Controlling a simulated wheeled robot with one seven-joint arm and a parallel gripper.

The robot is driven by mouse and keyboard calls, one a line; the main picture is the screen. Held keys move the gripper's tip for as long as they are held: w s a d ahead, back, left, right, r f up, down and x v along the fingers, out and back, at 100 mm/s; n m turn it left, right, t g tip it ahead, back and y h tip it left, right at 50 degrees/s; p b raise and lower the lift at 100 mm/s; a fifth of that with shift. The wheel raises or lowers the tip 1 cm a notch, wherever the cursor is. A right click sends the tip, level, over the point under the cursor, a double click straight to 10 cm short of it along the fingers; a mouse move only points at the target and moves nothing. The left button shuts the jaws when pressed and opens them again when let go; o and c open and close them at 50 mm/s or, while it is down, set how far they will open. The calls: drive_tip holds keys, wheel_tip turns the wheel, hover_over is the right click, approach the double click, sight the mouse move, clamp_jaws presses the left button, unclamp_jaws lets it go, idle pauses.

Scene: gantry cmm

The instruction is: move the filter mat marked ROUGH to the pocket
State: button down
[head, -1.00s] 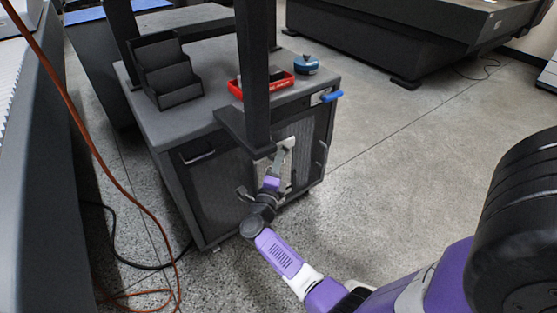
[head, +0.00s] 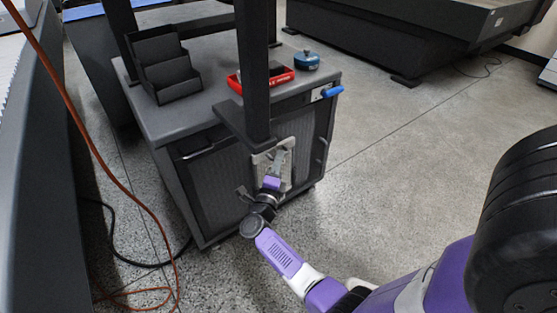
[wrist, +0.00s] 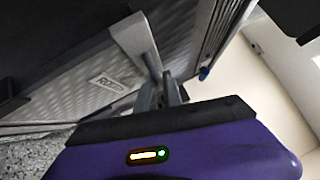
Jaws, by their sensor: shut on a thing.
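The filter mat (wrist: 85,95) is a pale-framed panel with a grey textured face. A white label, partly readable as "ROU", shows on it in the wrist view. In the head view its pale frame (head: 289,144) stands at the front of the dark cabinet (head: 215,180), partly hidden by my gripper and a dark post. My gripper (head: 278,160) is shut on the mat's frame edge; its fingers also show in the wrist view (wrist: 172,92). I cannot pick out the pocket with certainty.
A black stepped holder (head: 166,70), a red tray (head: 262,80) and a blue round object (head: 306,61) sit on the cabinet top. The dark post (head: 253,75) rises close above my gripper. An orange cable (head: 85,130) hangs at left. The floor at right is clear.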

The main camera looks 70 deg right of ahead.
drive_tip(key=shift+f+b, duration=0.55)
drive_tip(key=shift+f, duration=0.15)
drive_tip(key=c, duration=1.4)
unclamp_jaws()
drive_tip(key=p+v, duration=0.2)
drive_tip(key=v, duration=0.5)
drive_tip(key=shift+a, duration=0.4)
